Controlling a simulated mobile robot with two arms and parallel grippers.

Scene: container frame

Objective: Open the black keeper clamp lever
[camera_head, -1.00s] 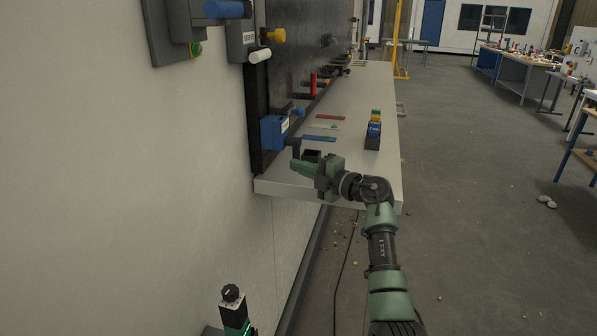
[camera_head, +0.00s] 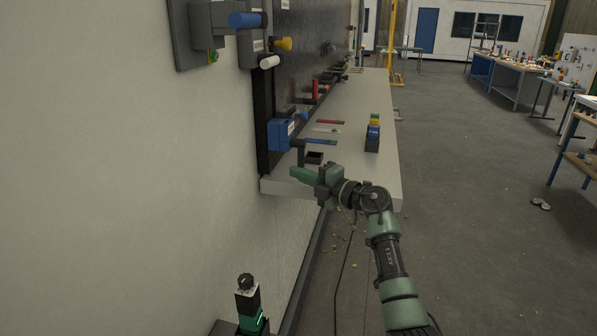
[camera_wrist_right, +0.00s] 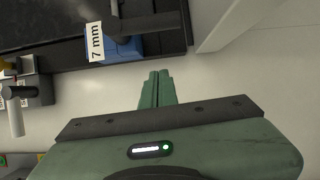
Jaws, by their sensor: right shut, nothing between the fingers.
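A blue clamp block (camera_head: 281,135) is fixed to the dark wall panel just above the near end of the grey shelf. Its black lever (camera_head: 299,147) sticks out to the right and bends downward. In the right wrist view the lever (camera_wrist_right: 150,25) lies in front of the blue block (camera_wrist_right: 124,49), beside a "7 mm" label. My right gripper (camera_head: 293,173) is shut and empty. Its fingertips are below the lever, close to it in the head view. The wrist view shows a gap between the fingertips (camera_wrist_right: 158,75) and the lever. My left gripper is not in view.
Other handles stick out of the wall, including a blue one (camera_head: 246,20). The floor right of the shelf is open.

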